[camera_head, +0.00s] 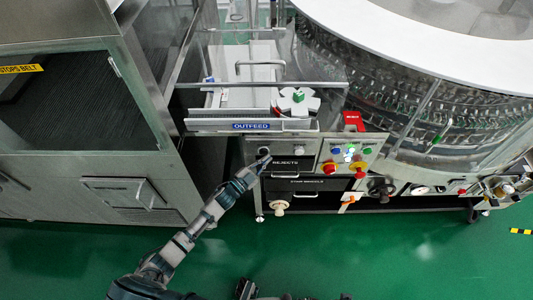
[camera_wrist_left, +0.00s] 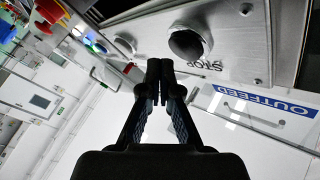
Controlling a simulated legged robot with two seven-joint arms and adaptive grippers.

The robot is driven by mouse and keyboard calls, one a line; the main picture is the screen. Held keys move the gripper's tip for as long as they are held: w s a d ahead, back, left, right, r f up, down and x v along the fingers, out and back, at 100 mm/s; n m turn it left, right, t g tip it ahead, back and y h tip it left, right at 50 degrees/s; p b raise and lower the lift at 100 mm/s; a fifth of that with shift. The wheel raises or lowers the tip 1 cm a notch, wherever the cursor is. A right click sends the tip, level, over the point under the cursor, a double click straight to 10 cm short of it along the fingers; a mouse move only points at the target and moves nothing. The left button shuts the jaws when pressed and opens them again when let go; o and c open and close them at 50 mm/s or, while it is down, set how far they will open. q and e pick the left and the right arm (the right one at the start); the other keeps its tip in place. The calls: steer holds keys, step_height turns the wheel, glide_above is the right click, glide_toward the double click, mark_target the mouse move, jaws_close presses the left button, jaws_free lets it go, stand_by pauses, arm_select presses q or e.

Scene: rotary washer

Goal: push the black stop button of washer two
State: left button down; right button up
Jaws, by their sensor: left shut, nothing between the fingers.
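The stop button (camera_wrist_left: 188,43) is a round dark button in a pale metal ring, with the word STOP printed beside it in the left wrist view. In the head view the button (camera_head: 263,151) sits at the left of the metal panel under the OUTFEED sign. My left gripper (camera_wrist_left: 160,68) is shut and empty. Its fingertips are beside the button's lower left edge in the left wrist view. In the head view the left gripper (camera_head: 262,164) is just below the button. I cannot tell whether it touches the panel.
A second panel (camera_head: 348,153) with coloured buttons and red knobs is to the right. The OUTFEED sign (camera_head: 252,126) is above the stop button, and the REJECTS drawer (camera_head: 290,162) is below. A grey cabinet (camera_head: 75,160) stands left. The green floor (camera_head: 400,260) is clear in front.

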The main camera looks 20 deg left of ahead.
arm_select(q)
steer(key=shift+w+a, duration=0.35)
steer(key=shift+a, duration=0.1)
steer(key=shift+w+a+f, duration=0.1)
steer(key=shift+a, duration=0.35)
steer(key=shift+d, duration=0.5)
steer(key=shift+s+a+p, duration=0.2)
steer(key=shift+s+p, duration=0.1)
steer(key=shift+s, duration=0.55)
arm_select(e)
steer(key=shift+a+r, duration=0.3)
steer(key=shift+a, duration=0.2)
steer(key=shift+a+r, duration=0.25)
steer(key=shift+a, duration=0.25)
